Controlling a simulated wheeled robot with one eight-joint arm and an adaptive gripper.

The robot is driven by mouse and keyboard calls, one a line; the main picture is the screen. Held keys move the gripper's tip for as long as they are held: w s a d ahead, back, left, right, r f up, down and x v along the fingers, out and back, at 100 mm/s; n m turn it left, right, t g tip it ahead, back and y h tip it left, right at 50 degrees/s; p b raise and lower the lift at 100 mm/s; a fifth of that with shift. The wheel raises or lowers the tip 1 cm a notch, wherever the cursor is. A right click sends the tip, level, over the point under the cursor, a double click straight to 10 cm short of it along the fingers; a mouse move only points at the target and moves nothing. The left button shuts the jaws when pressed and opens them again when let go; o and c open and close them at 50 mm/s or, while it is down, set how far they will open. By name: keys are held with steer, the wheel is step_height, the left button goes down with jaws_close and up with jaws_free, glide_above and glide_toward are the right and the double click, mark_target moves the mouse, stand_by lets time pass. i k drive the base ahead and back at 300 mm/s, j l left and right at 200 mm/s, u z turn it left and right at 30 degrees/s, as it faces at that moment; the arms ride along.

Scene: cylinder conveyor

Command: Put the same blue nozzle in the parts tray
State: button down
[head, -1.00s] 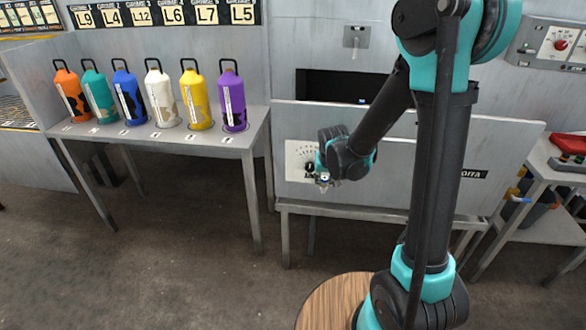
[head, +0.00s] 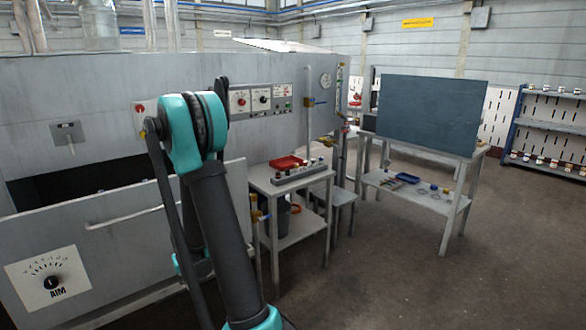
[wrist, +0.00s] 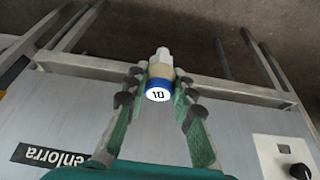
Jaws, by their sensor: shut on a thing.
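In the wrist view my gripper (wrist: 158,90) is shut on a nozzle (wrist: 158,94) with a blue band marked 10, a tan middle and a pale tip. It is held in front of the grey machine panel, apart from it as far as I can tell. In the head view my arm hides the gripper and the nozzle. A red tray (head: 287,162), which looks like the parts tray, sits on a small metal table to the right of my arm.
A grey rack with small parts (head: 300,175) stands in front of the red tray on the table (head: 262,182). The machine panel with the AIM dial (head: 48,280) is at left. A bench with a dark board (head: 430,112) stands further right. The floor between is open.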

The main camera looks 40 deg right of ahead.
mark_target(287, 163)
steer(key=i+l, duration=0.1)
steer(key=l, duration=0.3)
steer(key=i+l+z, duration=0.15)
steer(key=l, duration=0.2)
steer(key=i+l, duration=0.1)
steer(key=l, duration=0.25)
steer(key=i+l+z, duration=0.1)
steer(key=l, duration=0.3)
steer(key=i+l+z, duration=0.1)
steer(key=l, duration=0.25)
steer(key=i+l, duration=0.25)
steer(key=l+z, duration=0.05)
steer(key=l, duration=0.05)
